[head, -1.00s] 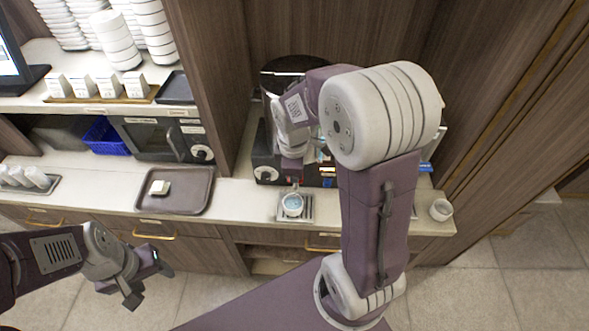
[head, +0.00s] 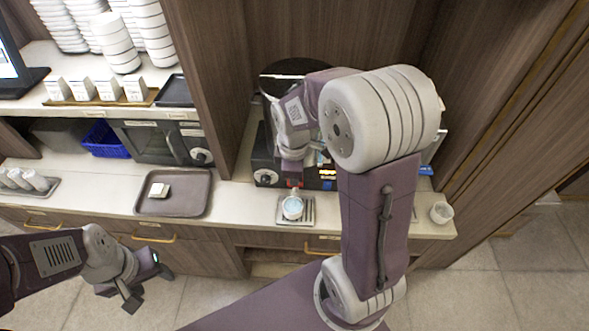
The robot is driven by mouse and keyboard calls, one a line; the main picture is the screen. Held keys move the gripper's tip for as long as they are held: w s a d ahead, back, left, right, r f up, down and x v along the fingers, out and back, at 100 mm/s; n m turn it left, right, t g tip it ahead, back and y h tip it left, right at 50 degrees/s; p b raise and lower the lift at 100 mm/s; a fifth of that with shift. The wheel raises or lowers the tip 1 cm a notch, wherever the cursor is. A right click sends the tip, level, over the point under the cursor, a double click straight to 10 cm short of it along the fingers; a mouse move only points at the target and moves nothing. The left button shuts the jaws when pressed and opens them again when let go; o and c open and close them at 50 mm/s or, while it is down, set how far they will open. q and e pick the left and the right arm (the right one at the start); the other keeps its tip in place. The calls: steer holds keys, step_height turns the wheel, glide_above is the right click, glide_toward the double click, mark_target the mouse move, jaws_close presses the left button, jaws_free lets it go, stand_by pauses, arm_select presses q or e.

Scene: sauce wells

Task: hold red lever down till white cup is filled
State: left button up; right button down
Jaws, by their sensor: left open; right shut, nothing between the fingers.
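The white cup (head: 292,208) stands upright on a small slatted drip tray (head: 308,213) at the counter's front, below the dispenser. Pale blue shows inside its rim; how full it is I cannot tell exactly. A small red part, seemingly the red lever (head: 293,183), shows just above the cup. My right gripper (head: 294,174) is shut and empty, pointing down right at the lever; contact is hard to make out. My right arm hides much of the dispenser (head: 264,163). My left gripper (head: 148,285) is open and empty, in front of the drawers at lower left.
Wooden panels (head: 215,70) flank the dispenser.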

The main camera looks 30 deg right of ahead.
steer(key=shift+r+p, duration=0.8)
steer(key=shift+p, duration=0.1)
steer(key=shift+r, duration=0.15)
step_height(320, 180, up, 14)
steer(key=p, duration=0.3)
